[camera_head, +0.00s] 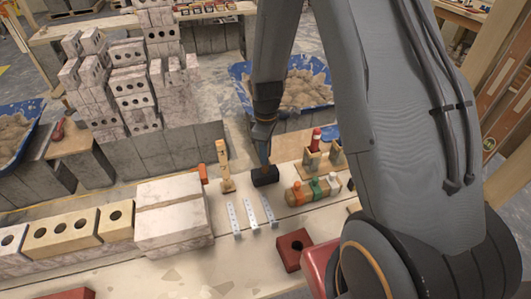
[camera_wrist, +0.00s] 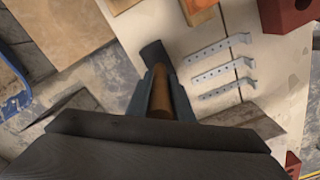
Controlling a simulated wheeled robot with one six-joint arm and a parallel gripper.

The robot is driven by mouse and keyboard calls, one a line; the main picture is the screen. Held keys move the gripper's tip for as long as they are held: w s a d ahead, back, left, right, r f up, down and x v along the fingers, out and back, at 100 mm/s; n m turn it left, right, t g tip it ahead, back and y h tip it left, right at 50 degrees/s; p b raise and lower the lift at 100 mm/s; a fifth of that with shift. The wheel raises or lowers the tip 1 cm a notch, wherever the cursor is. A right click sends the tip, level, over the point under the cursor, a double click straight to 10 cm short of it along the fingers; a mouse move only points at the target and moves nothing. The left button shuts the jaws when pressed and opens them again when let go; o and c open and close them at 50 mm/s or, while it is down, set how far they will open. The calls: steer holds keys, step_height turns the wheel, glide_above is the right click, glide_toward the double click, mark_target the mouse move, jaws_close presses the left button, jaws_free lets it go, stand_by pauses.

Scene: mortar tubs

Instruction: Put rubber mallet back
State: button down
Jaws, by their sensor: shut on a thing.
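The rubber mallet has a black block-like head (camera_head: 265,176) and a wooden handle. In the wrist view its dark head (camera_wrist: 154,54) lies just beyond my fingertips and the brown handle (camera_wrist: 161,92) runs back between the fingers. My gripper (camera_wrist: 161,98) is shut on the handle. In the head view my gripper (camera_head: 264,140) points down over the back part of the pale bench (camera_head: 190,275), with the mallet head at its lower end. I cannot tell whether the head touches the bench. Much of the handle is hidden by my gripper.
Left of the mallet stands a wooden tool (camera_head: 225,168). Several metal straps (camera_head: 252,216) lie in front. A red block (camera_head: 293,250) sits nearer. A blue mortar tub (camera_head: 318,88) is behind.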

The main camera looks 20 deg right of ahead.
steer(key=c, duration=1.5)
jaws_free()
steer(key=shift+f, duration=0.1)
step_height(320, 180, up, 8)
steer(key=shift+f+b, duration=0.1)
steer(key=shift+b, duration=0.6)
steer(key=shift+s+d+r, duration=0.1)
steer(key=shift+s+r, duration=0.05)
steer(key=shift+r, duration=0.05)
steer(key=s+r+m, duration=0.2)
steer(key=s+m, duration=0.1)
steer(key=s, duration=0.2)
steer(key=s+r+m, duration=0.3)
steer(key=s+m, duration=0.1)
steer(key=s, duration=0.2)
steer(key=s+r+m, duration=0.2)
steer(key=s+m, duration=0.1)
steer(key=s, duration=0.3)
steer(key=shift+r+m+t, duration=0.2)
steer(key=shift+m+t, duration=0.2)
